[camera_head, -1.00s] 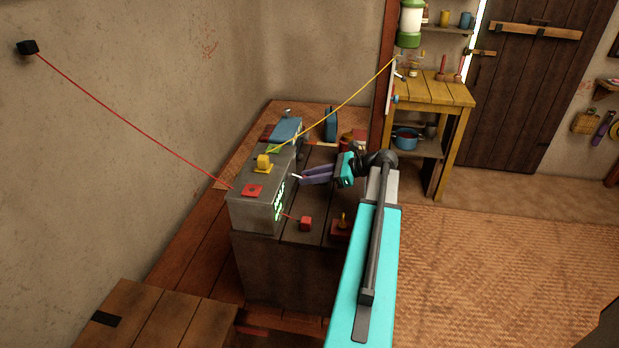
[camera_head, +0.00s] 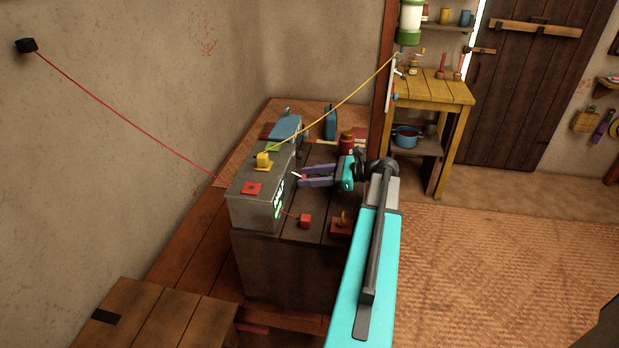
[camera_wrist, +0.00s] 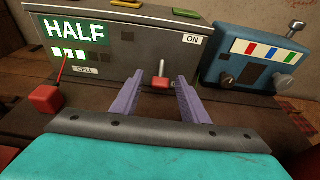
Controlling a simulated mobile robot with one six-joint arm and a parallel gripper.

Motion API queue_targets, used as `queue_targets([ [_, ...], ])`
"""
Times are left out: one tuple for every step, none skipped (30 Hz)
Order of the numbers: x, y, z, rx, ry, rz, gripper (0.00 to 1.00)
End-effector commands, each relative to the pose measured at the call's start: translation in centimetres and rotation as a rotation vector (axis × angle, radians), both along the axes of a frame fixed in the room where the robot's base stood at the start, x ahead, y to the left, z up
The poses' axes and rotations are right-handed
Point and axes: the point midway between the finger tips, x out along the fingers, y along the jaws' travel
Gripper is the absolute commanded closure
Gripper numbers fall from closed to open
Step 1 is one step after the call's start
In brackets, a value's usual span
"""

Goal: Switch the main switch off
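The main switch is a short lever (camera_wrist: 161,80) with a red part and a pale metal part, on the front of a grey metal box (camera_wrist: 120,50). An ON label (camera_wrist: 191,40) sits up and right of it. In the head view the box (camera_head: 250,210) stands on a wooden chest. My gripper (camera_wrist: 160,84) is open, its two purple fingers on either side of the lever in the wrist view; whether they touch it cannot be told. In the head view my gripper (camera_head: 304,176) reaches the box's right side from the right.
The box shows a HALF display (camera_wrist: 76,31) with lit green bars and a CELL label. A red cube (camera_wrist: 45,99) on a wire lies left of my fingers. A blue device (camera_wrist: 252,60) with knobs stands close on the right. A red jar (camera_head: 346,143) stands behind my gripper.

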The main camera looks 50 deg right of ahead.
Motion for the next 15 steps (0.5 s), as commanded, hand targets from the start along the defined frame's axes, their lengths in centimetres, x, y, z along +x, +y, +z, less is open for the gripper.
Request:
queue_targets([
  [0.0,0.0,0.0,0.0,0.0,0.0,0.59],
  [0.0,0.0,0.0,0.0,0.0,-0.001,0.59],
  [0.0,-0.1,0.0,0.0,0.0,-0.001,0.59],
  [0.0,-0.1,0.0,0.0,0.0,-0.001,0.59],
  [-0.1,-0.1,0.0,0.0,0.0,-0.001,0.59],
  [-0.2,-0.2,0.0,0.0,0.0,-0.001,0.59],
  [-0.3,-0.2,0.1,0.0,0.0,-0.002,0.59],
  [-0.4,-0.3,0.1,0.0,0.0,-0.002,0.59],
  [-0.6,-0.5,0.1,0.0,0.0,-0.002,0.59],
  [-0.8,-0.6,0.2,-0.001,0.0,-0.003,0.59],
  [-1.0,-0.8,0.2,-0.001,0.0,-0.004,0.59],
  [-1.4,-1.0,0.3,-0.001,0.0,-0.004,0.59],
  [-1.7,-1.2,0.4,-0.001,0.0,-0.004,0.59],
  [-2.0,-1.4,0.5,-0.001,0.0,-0.003,0.59],
  [-2.4,-1.6,0.6,-0.002,0.0,-0.003,0.59],
])
